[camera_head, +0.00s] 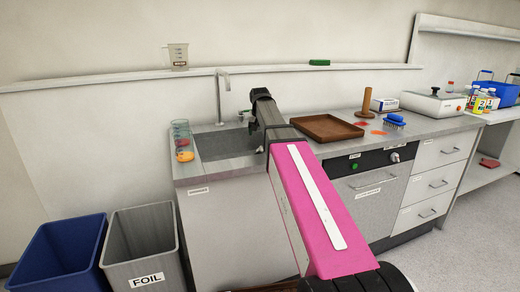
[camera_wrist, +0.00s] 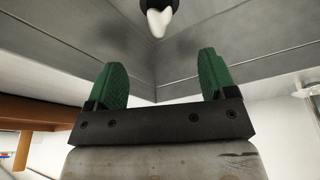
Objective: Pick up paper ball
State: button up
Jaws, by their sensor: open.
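My gripper (camera_wrist: 163,68) is open, with its two green fingers spread and nothing between them in the wrist view. A white, pointed thing (camera_wrist: 157,22) shows against a dark round shape at the top of that view. In the head view my arm reaches over the sink (camera_head: 222,143).
A faucet (camera_head: 223,88) stands behind the sink. A clear container (camera_head: 181,134) with colored contents stands left of it, and a brown tray (camera_head: 326,128) lies right. A wooden stand (camera_head: 367,103) and blue brush (camera_head: 394,121) are farther right. Blue (camera_head: 60,255) and grey FOIL bins (camera_head: 143,245) stand on the floor.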

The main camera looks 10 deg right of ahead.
aim_at(260, 147)
jog(key=shift+x, duration=5.4)
jog(key=c, duration=1)
